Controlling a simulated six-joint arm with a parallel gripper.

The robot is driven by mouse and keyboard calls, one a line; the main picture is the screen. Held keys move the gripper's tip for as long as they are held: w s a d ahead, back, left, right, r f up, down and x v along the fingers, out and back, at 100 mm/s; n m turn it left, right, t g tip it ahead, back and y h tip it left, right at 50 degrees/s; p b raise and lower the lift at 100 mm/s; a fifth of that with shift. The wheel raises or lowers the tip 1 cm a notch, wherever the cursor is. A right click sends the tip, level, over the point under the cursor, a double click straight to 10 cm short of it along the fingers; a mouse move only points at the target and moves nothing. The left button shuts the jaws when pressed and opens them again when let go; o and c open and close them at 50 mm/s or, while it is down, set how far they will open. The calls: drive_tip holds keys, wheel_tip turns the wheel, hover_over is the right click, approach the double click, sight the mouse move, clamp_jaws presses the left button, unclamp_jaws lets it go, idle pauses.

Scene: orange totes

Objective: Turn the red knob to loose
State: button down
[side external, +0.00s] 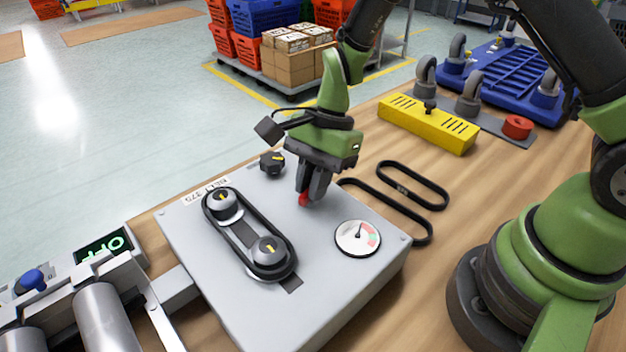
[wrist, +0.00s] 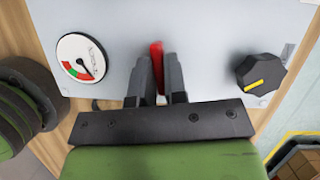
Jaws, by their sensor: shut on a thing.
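The red knob (side external: 303,199) sits on the top of the grey box (side external: 230,320), between the black knob and the gauge. My gripper (side external: 312,196) points down over it and is shut on it. In the wrist view the red knob (wrist: 157,62) shows as a narrow red bar between the two dark fingers of my gripper (wrist: 157,85). The fingers hide most of its sides. A black belt (side external: 282,225) runs around two grey pulleys (side external: 224,203) on the box. The round gauge (side external: 358,238) has its needle pointing up in the side view.
A black knob with a yellow mark (side external: 272,162) stands near my gripper. Two loose black belts (side external: 425,200) lie right of the box. A yellow block (side external: 428,122) and a blue fixture (side external: 500,80) stand farther back. A roller conveyor (side external: 105,315) adjoins the box at left.

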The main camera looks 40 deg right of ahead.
drive_tip(key=n, duration=0.2)
drive_tip(key=n+g, duration=0.1)
drive_tip(key=n, duration=0.1)
drive_tip(key=shift+w+n+g+h, duration=0.1)
drive_tip(key=shift+n+g+h, duration=0.2)
drive_tip(key=shift+h, duration=0.1)
drive_tip(key=n+g+h, duration=0.1)
drive_tip(key=n, duration=0.2)
drive_tip(key=shift+n, duration=0.4)
drive_tip(key=n+h, duration=0.1)
drive_tip(key=n, duration=0.3)
drive_tip(key=shift+a+g, duration=0.1)
drive_tip(key=shift+g, duration=0.3)
drive_tip(key=shift+n+h, duration=0.8)
drive_tip(key=shift+n, duration=0.8)
drive_tip(key=c, duration=1.2)
unclamp_jaws()
drive_tip(key=shift+o, duration=0.2)
drive_tip(key=v, duration=1)
